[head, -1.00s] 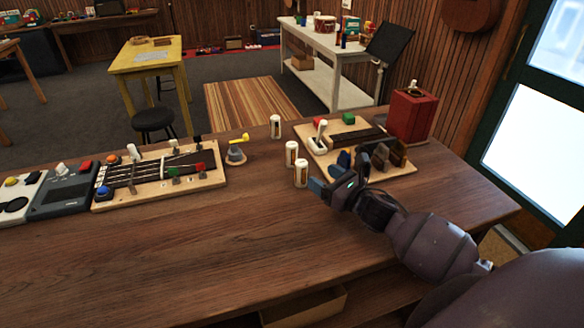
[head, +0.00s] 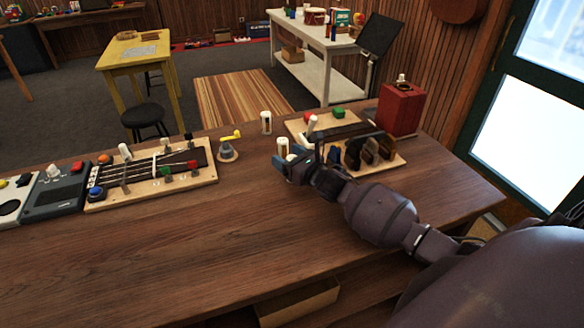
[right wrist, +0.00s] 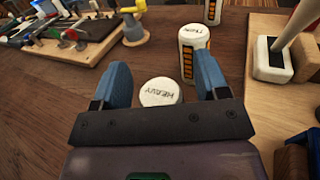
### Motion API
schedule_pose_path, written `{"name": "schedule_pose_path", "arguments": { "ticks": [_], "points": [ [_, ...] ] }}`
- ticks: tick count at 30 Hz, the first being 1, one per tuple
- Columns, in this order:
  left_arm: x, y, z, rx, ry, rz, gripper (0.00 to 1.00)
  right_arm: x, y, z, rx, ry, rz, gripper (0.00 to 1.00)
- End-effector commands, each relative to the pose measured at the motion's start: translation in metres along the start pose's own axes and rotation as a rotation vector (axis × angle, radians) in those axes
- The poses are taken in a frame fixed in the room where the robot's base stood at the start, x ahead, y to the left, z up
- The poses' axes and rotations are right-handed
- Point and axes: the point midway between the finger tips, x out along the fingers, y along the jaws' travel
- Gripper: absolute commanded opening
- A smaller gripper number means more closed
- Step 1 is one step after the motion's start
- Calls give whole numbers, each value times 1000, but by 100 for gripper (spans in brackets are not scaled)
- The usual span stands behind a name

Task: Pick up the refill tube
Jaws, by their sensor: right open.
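Three white refill tubes with orange-and-black labels stand on the wooden counter. The tube with "HEAVY" on its cap (right wrist: 160,92) shows between the blue fingers of my right gripper (right wrist: 164,76). I cannot tell whether either finger touches it. A second tube (right wrist: 194,52), its cap apparently reading "THIN", stands just beyond, near the right finger; it also shows in the head view (head: 283,148). The third tube (head: 266,123) stands farther back. In the head view my right gripper (head: 287,166) is open, low over the counter, and partly hides the nearest tubes. My left gripper is out of view.
A wooden board with dark pieces (head: 390,163) lies right of the tubes, with a red box (head: 400,110) behind it. A yellow-levered peg (head: 228,150) and a fretboard rig (head: 150,180) are to the left. The counter's front (head: 180,250) is clear.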

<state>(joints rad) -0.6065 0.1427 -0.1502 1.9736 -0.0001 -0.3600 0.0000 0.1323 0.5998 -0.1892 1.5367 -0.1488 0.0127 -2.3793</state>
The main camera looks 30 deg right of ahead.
Motion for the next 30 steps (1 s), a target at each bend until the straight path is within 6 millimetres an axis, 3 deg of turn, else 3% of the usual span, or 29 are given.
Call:
{"name": "schedule_pose_path", "arguments": {
  "ticks": [8,19,30],
  "points": [
    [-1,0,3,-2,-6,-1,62,3,0,0,0,0,0,68],
    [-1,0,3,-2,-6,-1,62,3,0,0,0,0,0,14],
    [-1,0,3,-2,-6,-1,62,3,0,9,-3,0,0,14]
  ]
}}
